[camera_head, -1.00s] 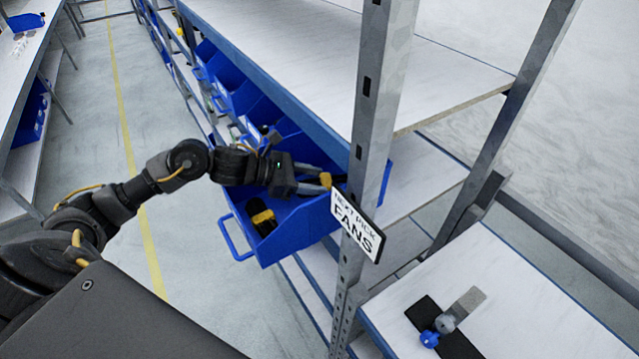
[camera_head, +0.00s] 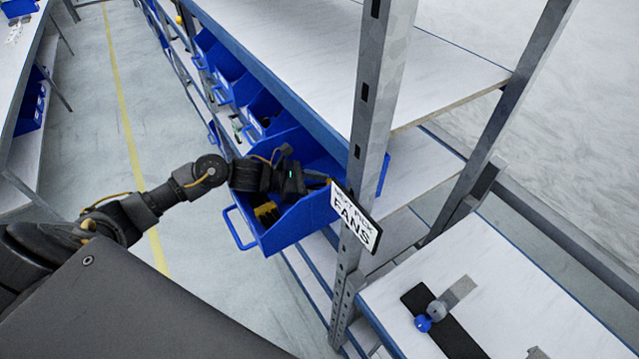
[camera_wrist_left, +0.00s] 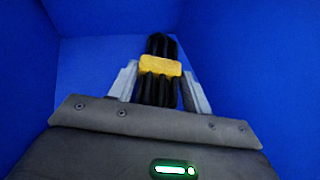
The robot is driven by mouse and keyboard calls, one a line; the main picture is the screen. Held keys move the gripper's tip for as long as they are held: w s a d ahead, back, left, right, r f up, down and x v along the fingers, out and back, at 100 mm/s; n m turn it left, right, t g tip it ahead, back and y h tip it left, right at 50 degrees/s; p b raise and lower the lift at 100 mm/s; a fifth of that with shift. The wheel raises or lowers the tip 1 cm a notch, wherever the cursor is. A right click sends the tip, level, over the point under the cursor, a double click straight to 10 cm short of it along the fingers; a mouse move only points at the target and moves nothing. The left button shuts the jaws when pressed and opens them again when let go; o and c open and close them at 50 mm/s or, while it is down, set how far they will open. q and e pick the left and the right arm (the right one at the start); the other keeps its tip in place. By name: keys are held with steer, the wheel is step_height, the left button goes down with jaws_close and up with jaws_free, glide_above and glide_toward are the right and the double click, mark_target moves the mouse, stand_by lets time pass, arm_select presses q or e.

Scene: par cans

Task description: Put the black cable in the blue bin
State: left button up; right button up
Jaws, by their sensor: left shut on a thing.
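The black cable (camera_wrist_left: 158,90), a bundle with a yellow band, is between the fingers of my left gripper (camera_wrist_left: 160,88) in the left wrist view. Blue walls surround it there. In the head view my left gripper (camera_head: 322,179) reaches into the blue bin (camera_head: 290,228) at the near end of the shelf row. Another black item with yellow (camera_head: 267,212) lies lower in that bin. My right gripper is not in view.
A grey upright post (camera_head: 376,120) and a "NEXT PICK FANS" label (camera_head: 355,217) stand right beside the bin. A white shelf board (camera_head: 330,55) overhangs its back. More blue bins (camera_head: 225,75) line the row. A lower white board (camera_head: 530,290) holds small parts.

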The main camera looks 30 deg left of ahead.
arm_select(q)
steer(key=shift+f, duration=0.1)
steer(key=o, duration=1.2)
steer(key=shift+r+p, duration=0.35)
steer(key=shift+p, duration=0.05)
steer(key=shift+s+a+f+b, duration=0.2)
steer(key=shift+s+a+b, duration=0.15)
steer(key=shift+a+b, duration=0.4)
steer(key=b+v, duration=0.2)
steer(key=v, duration=0.3)
steer(key=shift+s+d+r+b, duration=0.1)
steer(key=shift+s+b, duration=0.05)
steer(key=shift+b, duration=0.25)
steer(key=shift+s+a+r, duration=0.2)
steer(key=shift+a+r, duration=0.05)
steer(key=shift+r, duration=0.15)
